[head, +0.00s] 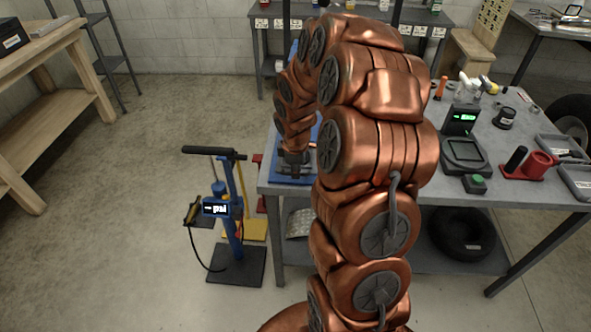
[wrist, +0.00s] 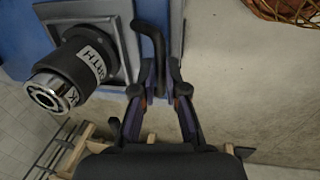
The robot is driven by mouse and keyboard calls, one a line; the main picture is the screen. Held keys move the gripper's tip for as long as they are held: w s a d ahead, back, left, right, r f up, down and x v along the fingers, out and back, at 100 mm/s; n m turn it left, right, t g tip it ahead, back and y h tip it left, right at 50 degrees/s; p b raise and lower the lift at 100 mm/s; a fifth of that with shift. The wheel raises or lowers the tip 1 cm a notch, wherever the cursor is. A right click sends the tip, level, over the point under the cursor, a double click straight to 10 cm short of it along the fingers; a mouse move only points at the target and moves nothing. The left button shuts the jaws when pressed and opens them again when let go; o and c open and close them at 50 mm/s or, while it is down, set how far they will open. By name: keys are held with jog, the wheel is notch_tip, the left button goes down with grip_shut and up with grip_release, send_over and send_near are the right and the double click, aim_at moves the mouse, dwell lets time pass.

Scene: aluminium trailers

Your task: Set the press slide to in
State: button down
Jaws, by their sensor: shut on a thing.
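In the wrist view, a black bent handle (wrist: 151,38) stands between the two fingers of my gripper (wrist: 160,76). The gripper is shut on this handle. Left of it is a grey square plate (wrist: 122,72) on the blue press (wrist: 20,45). A dark cylinder with a bright metal end (wrist: 52,93) sits on the plate. In the head view, the blue base of the press (head: 308,172) shows on the near left of the workbench. My arm hides most of the press there, and the handle cannot be made out.
The grey workbench (head: 540,192) carries a small scale with a green display (head: 463,122) and a red holder (head: 530,164) on the right. A blue floor pump (head: 232,215) stands left of the bench. The floor further left is clear.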

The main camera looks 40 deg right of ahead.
jog(key=w+d, duration=0.3)
jog(key=w, duration=0.1)
jog(key=w+d, duration=0.7)
jog(key=shift+w, duration=0.35)
jog(key=shift+w+d+r, duration=0.1)
jog(key=shift+w+d, duration=0.25)
jog(key=c, duration=1.2)
grip_release()
jog(key=shift+w, duration=0.1)
notch_tip(320, 180, up, 12)
jog(key=s+a, duration=0.1)
jog(key=shift+s+a, duration=0.2)
jog(key=shift+s, duration=0.15)
